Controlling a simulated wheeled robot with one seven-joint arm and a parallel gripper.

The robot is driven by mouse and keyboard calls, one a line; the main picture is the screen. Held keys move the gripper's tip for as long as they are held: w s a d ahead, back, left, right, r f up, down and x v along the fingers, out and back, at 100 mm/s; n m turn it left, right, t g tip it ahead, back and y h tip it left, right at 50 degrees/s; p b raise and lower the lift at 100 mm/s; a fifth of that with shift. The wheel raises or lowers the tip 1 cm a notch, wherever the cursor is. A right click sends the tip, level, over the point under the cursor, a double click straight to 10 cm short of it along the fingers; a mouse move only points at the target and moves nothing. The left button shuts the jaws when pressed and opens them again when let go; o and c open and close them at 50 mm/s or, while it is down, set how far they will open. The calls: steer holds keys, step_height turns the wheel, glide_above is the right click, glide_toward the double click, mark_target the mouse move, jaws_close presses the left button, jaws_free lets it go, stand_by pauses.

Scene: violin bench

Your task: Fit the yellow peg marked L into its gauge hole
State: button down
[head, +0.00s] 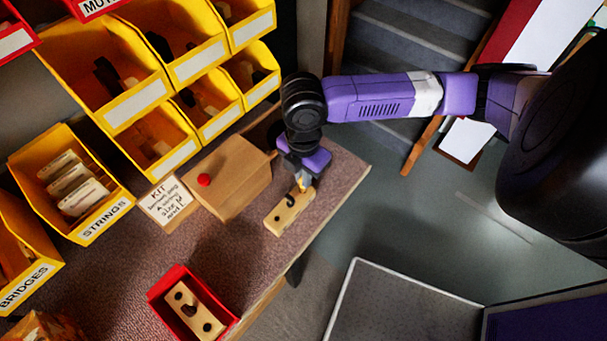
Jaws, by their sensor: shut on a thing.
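My gripper (302,178) points down over the right end of a pale wooden gauge block (273,226) near the bench's right edge. It is shut on a small yellow peg (302,187), which is mostly hidden by the gripper. The peg's lower end is at or just above the block's far end. I cannot tell whether it is inside a hole, and its mark is not readable. A dark hole or dark piece (289,201) shows in the block beside the peg, and a smaller dark hole (277,218) shows nearer the front.
A wooden box with a red knob (204,180) stands just left of the block, beside a KIT card (167,202). A red tray (158,292) holds another pale block with dark holes. Yellow bins (70,215) line the back left. The bench (130,258) between is clear.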

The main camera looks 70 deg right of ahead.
steer(key=shift+f+b, duration=0.95)
steer(key=shift+f, duration=0.4)
steer(key=c, duration=1.5)
jaws_free()
steer(key=shift+o, duration=0.2)
steer(key=shift+r, duration=0.15)
step_height(320, 180, up, 8)
steer(key=shift+f, duration=0.2)
